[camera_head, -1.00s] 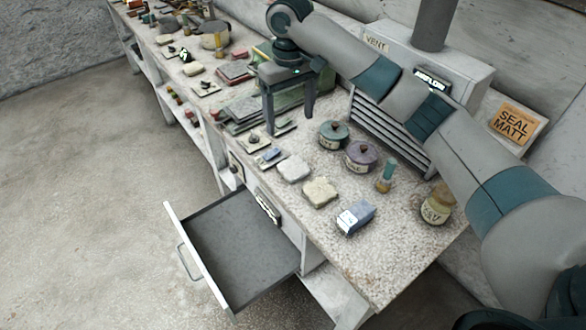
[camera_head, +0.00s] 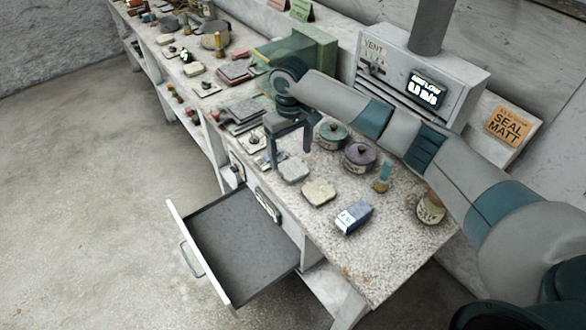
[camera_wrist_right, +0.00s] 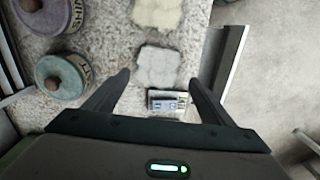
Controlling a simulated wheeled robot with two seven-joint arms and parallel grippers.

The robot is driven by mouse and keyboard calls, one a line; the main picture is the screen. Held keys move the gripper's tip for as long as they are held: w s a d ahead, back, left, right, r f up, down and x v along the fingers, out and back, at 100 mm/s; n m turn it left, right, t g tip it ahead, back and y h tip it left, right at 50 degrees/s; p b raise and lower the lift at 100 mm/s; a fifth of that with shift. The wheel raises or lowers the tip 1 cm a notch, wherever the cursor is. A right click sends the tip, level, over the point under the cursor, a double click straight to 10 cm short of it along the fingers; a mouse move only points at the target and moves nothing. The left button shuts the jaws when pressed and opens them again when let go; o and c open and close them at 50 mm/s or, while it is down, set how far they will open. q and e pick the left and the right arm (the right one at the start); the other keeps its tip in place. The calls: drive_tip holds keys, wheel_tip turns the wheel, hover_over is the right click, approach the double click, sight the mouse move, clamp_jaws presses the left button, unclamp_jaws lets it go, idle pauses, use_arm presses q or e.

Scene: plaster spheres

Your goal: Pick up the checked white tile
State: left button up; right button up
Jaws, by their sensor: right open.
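A pale white rough-edged tile (camera_head: 293,170) lies flat on the speckled bench top, near its front edge. It also shows in the right wrist view (camera_wrist_right: 158,64); I cannot make out a check pattern on it. My right gripper (camera_head: 290,158) is open and empty, pointing down over this tile. In the right wrist view my right gripper (camera_wrist_right: 159,78) has its fingertips on either side of the tile's near part, apart from it. A small blue-grey and white labelled item (camera_wrist_right: 168,101) lies between the fingers, closer to the palm. My left gripper is not in view.
A cream tile (camera_head: 319,192) and a blue-white box (camera_head: 353,217) lie beside the white tile. Lidded green (camera_head: 333,134) and purple (camera_head: 360,156) pots stand behind. An open, empty-looking drawer (camera_head: 235,240) juts out in front. A vent box (camera_head: 410,85) stands at the back.

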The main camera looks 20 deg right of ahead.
sight(293, 168)
drive_tip(key=shift+s+d+f+p, duration=0.1)
drive_tip(key=shift+d+f+p, duration=0.05)
drive_tip(key=shift+f+p, duration=0.45)
drive_tip(key=f, duration=0.1)
drive_tip(key=f+p, duration=0.1)
drive_tip(key=f, duration=0.1)
drive_tip(key=shift+s+d, duration=0.1)
drive_tip(key=shift+d, duration=0.1)
drive_tip(key=shift+f, duration=0.5)
drive_tip(key=c, duration=1.2)
